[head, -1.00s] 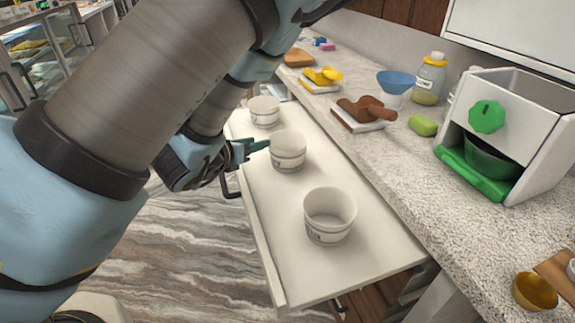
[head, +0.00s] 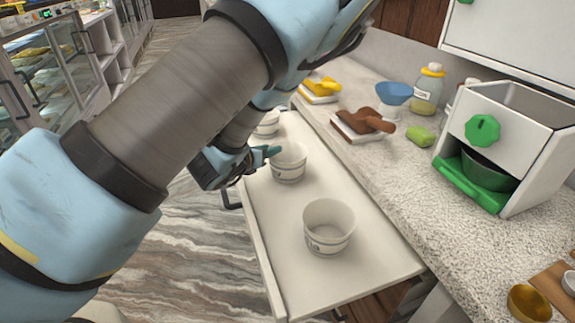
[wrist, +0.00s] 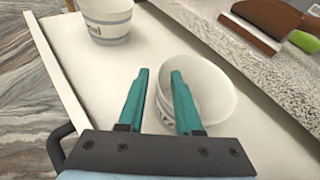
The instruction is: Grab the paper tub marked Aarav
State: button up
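Three white paper tubs with grey bands stand in a row in an open white drawer (head: 375,262): a near tub (head: 329,228), a middle tub (head: 289,165) and a far tub (head: 267,125), partly hidden by my arm. The bands carry markings too small to read, so I cannot tell which says Aarav. My gripper (wrist: 159,74) has teal fingers apart, at the left rim of the middle tub, which also shows in the wrist view (wrist: 218,95). The right finger overlaps that tub's wall; I cannot tell whether it touches. The far tub also shows in the wrist view (wrist: 107,22).
The speckled counter (head: 440,190) runs along the right of the drawer. A drawer handle (head: 230,200) juts out left.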

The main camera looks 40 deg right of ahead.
grip_shut()
jog(key=shift+r, duration=0.1)
dwell(0.4)
